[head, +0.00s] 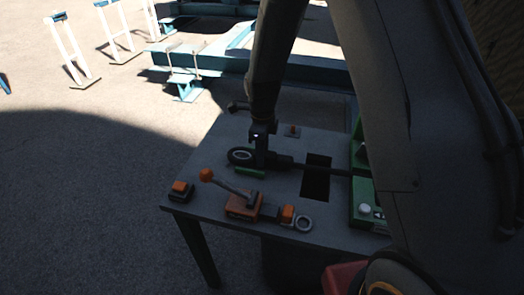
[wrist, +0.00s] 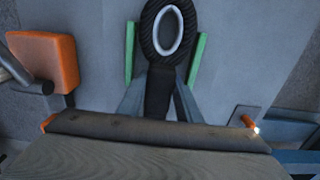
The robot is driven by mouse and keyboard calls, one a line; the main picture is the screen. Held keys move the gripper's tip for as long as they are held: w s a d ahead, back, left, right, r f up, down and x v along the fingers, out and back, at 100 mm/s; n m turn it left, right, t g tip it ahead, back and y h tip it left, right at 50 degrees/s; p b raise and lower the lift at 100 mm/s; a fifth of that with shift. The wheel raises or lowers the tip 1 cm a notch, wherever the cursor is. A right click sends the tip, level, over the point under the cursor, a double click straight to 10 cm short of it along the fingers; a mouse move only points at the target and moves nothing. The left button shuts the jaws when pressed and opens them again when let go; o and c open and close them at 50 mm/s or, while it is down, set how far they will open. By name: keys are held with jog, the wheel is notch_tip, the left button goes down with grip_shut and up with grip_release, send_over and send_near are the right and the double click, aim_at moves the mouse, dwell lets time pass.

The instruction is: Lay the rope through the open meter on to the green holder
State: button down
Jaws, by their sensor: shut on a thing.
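The black rope (head: 320,169) ends in an eye with a pale metal ring (head: 241,156). In the wrist view the rope's eye (wrist: 147,32) points away from me, between the two green bars of the green holder (wrist: 197,60). In the head view one bar of the holder (head: 250,172) shows just in front of the eye. My gripper (head: 262,160) is shut on the rope just behind the eye; its fingers (wrist: 158,98) also show in the wrist view. The rope runs right to the green meter (head: 365,208), partly hidden by my arm. I cannot tell whether the rope touches the holder.
The grey table (head: 285,180) has a dark rectangular opening (head: 316,177) under the rope. An orange lever unit (head: 242,205) stands at the front, with an orange button (head: 180,189) on its left. Blue frames (head: 210,60) stand behind on the ground.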

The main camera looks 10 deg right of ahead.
jog(key=shift+f, duration=0.2)
jog(key=c, duration=1.2)
grip_release()
